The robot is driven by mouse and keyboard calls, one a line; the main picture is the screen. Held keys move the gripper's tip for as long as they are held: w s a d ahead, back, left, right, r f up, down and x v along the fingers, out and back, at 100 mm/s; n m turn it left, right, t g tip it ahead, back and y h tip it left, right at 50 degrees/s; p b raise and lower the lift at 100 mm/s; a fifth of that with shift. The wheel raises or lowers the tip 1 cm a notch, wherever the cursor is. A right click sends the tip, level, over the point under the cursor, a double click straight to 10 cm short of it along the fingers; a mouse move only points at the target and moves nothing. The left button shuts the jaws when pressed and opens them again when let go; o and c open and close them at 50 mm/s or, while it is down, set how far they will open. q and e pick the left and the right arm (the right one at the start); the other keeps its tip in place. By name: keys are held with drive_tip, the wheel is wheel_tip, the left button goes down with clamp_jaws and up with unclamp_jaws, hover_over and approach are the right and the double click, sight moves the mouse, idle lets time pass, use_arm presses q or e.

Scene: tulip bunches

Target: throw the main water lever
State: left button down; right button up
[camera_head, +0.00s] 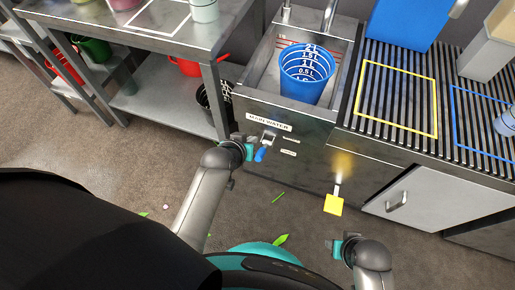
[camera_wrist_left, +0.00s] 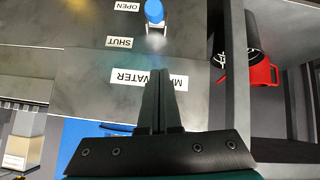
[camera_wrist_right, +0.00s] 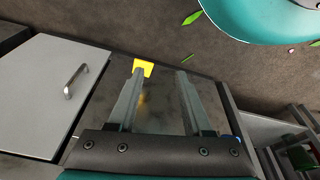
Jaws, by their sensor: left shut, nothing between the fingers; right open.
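The main water lever has a blue handle (camera_head: 261,155) on the sink cabinet's front, below the MAIN WATER label (camera_head: 270,122). The handle hangs down, about level with the OPEN label (camera_head: 289,152) and below the SHUT label (camera_head: 291,139). In the left wrist view, seen upside down, the blue handle (camera_wrist_left: 154,12) is beyond my fingertips. My left gripper (camera_head: 252,139) is shut and empty, close beside the lever; its fingertips (camera_wrist_left: 159,72) show over the label's edge. Contact with the lever is not visible. My right gripper (camera_head: 333,245) is open and empty, low at the right.
A blue measuring bucket (camera_head: 307,72) stands in the sink (camera_head: 262,75). A metal shelf table (camera_head: 150,42) stands left. Leaf scraps (camera_head: 281,240) lie on the floor.

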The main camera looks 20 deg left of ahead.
use_arm(q)
drive_tip(key=b, duration=0.4)
hover_over(257, 152)
drive_tip(key=w, duration=0.2)
wheel_tip(257, 152, down, 5)
drive_tip(key=shift+s+a+f+b, duration=0.15)
drive_tip(key=shift+s+f+b, duration=0.2)
drive_tip(key=shift+f+b, duration=0.4)
drive_tip(key=shift+s+f+b, duration=0.3)
drive_tip(key=shift+f, duration=0.15)
drive_tip(key=shift+s+d+f, duration=0.2)
drive_tip(key=shift+f, duration=0.05)
use_arm(e)
drive_tip(key=w+a+r+t, duration=0.1)
drive_tip(key=w+r, duration=0.1)
drive_tip(key=r, duration=0.3)
drive_tip(key=w+a+r+t+y, duration=0.1)
drive_tip(key=w+r+t, duration=0.1)
drive_tip(key=r, duration=0.4)
drive_tip(key=shift+r, duration=0.3)
use_arm(q)
drive_tip(key=shift+s, duration=0.1)
use_arm(e)
drive_tip(key=shift+s+d, duration=0.1)
drive_tip(key=shift+d, duration=0.05)
